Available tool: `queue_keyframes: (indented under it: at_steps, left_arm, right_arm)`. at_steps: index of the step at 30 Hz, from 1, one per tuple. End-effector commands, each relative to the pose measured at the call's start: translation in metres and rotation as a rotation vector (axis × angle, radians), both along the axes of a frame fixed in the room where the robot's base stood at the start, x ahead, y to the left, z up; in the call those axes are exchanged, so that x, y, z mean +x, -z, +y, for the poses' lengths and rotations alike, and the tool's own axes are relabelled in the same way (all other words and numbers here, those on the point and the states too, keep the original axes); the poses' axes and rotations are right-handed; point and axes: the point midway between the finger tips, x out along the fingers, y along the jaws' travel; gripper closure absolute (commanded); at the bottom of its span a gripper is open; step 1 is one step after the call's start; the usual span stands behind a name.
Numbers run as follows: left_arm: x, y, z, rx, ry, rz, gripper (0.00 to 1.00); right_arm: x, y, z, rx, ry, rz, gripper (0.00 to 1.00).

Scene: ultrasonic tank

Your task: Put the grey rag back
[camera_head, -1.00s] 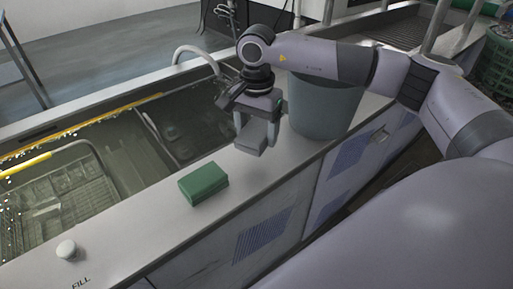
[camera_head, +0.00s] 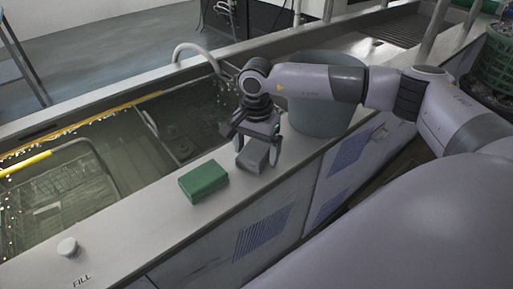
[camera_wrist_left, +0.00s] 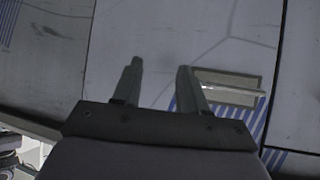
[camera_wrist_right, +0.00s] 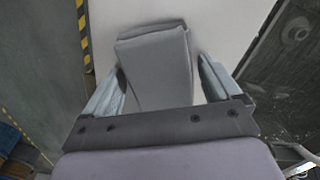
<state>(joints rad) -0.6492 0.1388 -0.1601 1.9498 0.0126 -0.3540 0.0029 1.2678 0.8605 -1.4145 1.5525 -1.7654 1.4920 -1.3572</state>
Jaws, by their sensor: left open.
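The grey rag (camera_head: 253,156) is a folded, block-like pad that appears to rest on the pale counter rim, behind and right of the green block. My right gripper (camera_head: 258,152) points down around it. In the right wrist view the grey rag (camera_wrist_right: 160,70) lies between the two fingers (camera_wrist_right: 160,80), slightly tilted. A gap shows at the right finger; the left finger is close beside the rag, and contact there is unclear. My left gripper (camera_wrist_left: 160,65) is open and empty in front of a pale cabinet panel with a recessed handle. It is outside the head view.
A green block (camera_head: 203,181) lies on the counter (camera_head: 130,222). A grey-green bucket (camera_head: 322,112) stands right behind my right gripper. The water-filled tank (camera_head: 100,165) with a wire basket is on the left. A white knob (camera_head: 68,247) sits near the front.

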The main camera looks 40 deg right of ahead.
Motion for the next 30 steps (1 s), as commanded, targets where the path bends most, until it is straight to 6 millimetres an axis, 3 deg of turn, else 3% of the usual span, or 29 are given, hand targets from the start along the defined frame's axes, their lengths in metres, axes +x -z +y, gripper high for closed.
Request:
queue_keyframes:
  at_steps: [9, 14, 24, 30]
  left_arm:
    - [0.0, -0.001, 0.0, 0.001, 0.0, -0.001, 0.57]
    - [0.001, -0.002, 0.001, 0.001, 0.0, -0.002, 0.57]
    - [0.0, 0.007, 0.001, 0.001, 0.0, -0.001, 0.57]
    - [0.0, 0.009, 0.001, 0.002, 0.0, 0.0, 0.57]
  right_arm:
    - [0.0, -0.001, 0.0, 0.0, 0.0, 0.0, 0.01]
    - [0.001, -0.012, 0.0, 0.001, 0.0, -0.004, 0.01]
    - [0.001, -0.084, 0.0, 0.001, 0.0, -0.005, 0.01]
    - [0.001, -0.114, 0.001, 0.001, -0.001, -0.002, 0.01]
